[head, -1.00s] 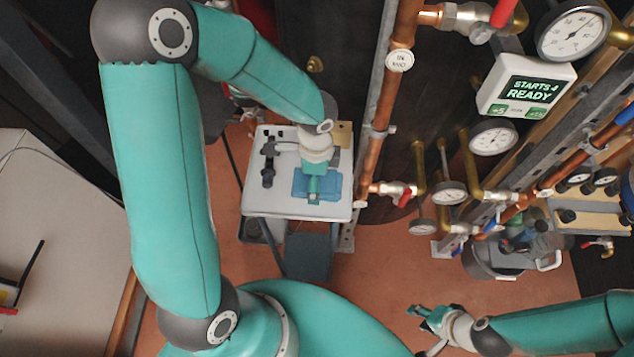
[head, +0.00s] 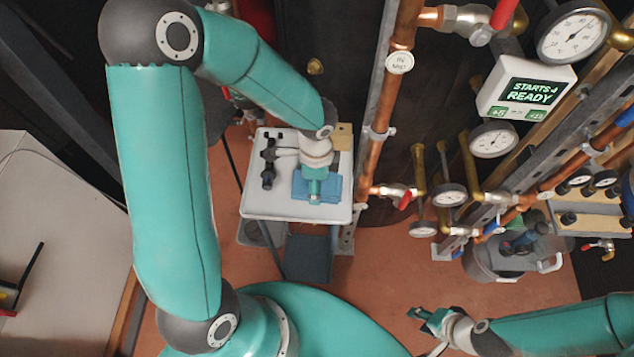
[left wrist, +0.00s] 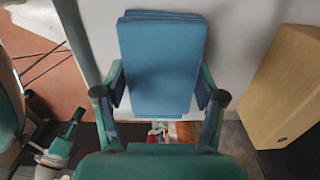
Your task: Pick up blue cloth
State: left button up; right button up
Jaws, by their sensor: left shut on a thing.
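The blue cloth (head: 329,188) is folded into a flat stack on the small white table, under my left gripper (head: 314,197) in the head view. In the left wrist view the cloth (left wrist: 161,60) lies between the two fingers of my left gripper (left wrist: 160,100), which is shut on it. The gripper hides part of the cloth in the head view. I cannot tell whether the cloth is clear of the table top. My right gripper (head: 420,314) is at the lower right, away from the cloth, with its fingers apart and nothing seen between them.
The white table (head: 262,207) also bears a dark tool (head: 268,170) left of the cloth and a wooden block (head: 343,136) at the back right. A vertical copper pipe (head: 381,120) stands close to the table's right side. Gauges and valves fill the right.

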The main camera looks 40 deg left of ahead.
pick_arm(q)
notch_tip(320, 180, up, 20)
jog(key=p, duration=0.2)
dwell(0.4)
